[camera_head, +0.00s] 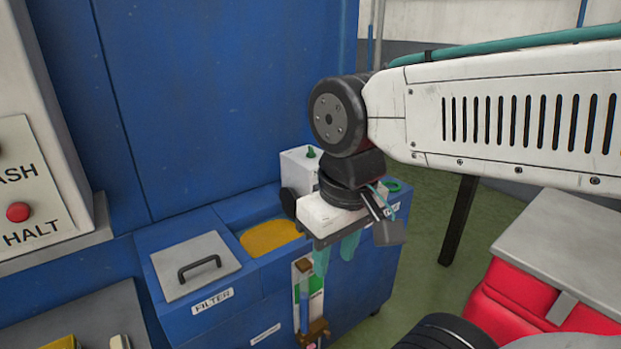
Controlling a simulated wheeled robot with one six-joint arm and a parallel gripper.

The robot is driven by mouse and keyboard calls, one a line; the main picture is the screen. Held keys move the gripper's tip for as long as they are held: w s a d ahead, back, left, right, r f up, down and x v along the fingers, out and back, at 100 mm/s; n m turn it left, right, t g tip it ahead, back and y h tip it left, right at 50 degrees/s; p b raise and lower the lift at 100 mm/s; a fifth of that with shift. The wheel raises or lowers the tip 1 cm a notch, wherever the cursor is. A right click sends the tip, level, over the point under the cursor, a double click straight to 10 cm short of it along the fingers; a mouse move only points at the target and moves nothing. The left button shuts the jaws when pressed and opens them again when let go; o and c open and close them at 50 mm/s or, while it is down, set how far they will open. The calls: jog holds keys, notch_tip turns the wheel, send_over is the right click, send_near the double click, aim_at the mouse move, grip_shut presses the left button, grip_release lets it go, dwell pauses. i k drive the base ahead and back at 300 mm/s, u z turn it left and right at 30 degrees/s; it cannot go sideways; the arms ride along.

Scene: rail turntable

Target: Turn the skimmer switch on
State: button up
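A white box (297,166) with a small green knob or toggle (311,153) on top stands at the back of the blue tank unit (345,292). I take this for the skimmer switch, but no skimmer label is readable. A dark disc (289,202) sits beside the box, over a basin of orange liquid (268,237). My gripper (336,257) points down in front of and to the right of the box. Its two teal fingers are apart with nothing visible between them. My wrist hides part of the box's right side.
A grey lid with a black handle (198,264) lies left of the basin, above a FILTER label. A gauge with brown fittings (308,303) is on the tank front. A green ring (392,185) shows behind my wrist. A red cabinet (520,296) stands at right.

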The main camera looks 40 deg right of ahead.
aim_at(312, 154)
jog(key=u, duration=0.5)
jog(key=k, duration=1.05)
jog(key=z, duration=0.45)
jog(key=i, duration=0.7)
jog(key=z, duration=0.5)
jog(key=i, duration=1.15)
jog(key=u, duration=0.4)
